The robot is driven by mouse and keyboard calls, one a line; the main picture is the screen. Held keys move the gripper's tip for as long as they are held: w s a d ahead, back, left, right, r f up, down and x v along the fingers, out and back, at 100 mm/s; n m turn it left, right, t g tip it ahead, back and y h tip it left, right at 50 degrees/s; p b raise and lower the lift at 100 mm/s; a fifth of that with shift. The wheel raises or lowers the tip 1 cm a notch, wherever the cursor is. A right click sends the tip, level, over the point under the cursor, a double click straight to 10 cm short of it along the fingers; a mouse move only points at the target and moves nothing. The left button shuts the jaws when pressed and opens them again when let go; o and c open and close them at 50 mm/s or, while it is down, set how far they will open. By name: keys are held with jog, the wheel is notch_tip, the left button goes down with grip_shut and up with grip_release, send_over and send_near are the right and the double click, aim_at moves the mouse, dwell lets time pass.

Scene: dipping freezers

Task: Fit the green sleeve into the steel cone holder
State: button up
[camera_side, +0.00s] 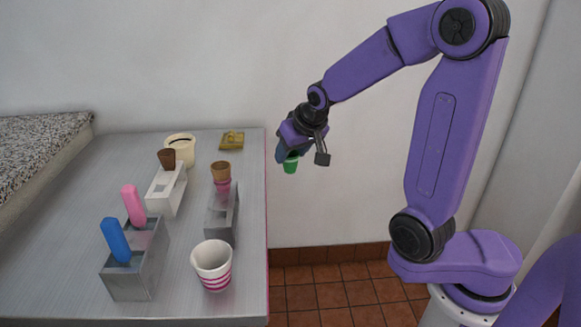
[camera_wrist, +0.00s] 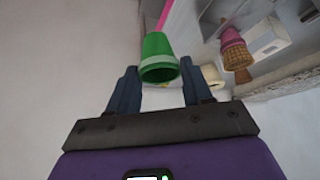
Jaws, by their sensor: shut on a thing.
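My gripper (camera_side: 290,153) is shut on the green sleeve (camera_side: 291,163) and holds it in the air just past the right edge of the counter. In the wrist view the green sleeve (camera_wrist: 158,58) is a tapered cup between the two fingers (camera_wrist: 160,85). The steel cone holder (camera_side: 221,218) stands on the counter, to the left of and below my gripper in the side view. A tan cone with a pink sleeve (camera_side: 222,186) stands at its far end. The near part of its top shows no cone.
A white holder (camera_side: 166,191) carries a dark brown cone (camera_side: 167,158). A grey block (camera_side: 138,269) holds a blue bar (camera_side: 116,240) and a pink bar (camera_side: 133,205).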

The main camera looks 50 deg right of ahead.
jog(key=w+a+r, duration=0.3)
jog(key=a, duration=0.5)
jog(key=w+a+r, duration=0.3)
jog(key=a+r, duration=0.1)
jog(key=a, duration=0.5)
jog(key=shift+w+n+y, duration=0.3)
jog(key=shift+w, duration=0.1)
jog(key=shift+a, duration=0.1)
jog(key=shift+f, duration=2.85)
jog(key=shift+f, duration=4.15)
jog(key=o, duration=1)
jog(key=shift+o, duration=0.2)
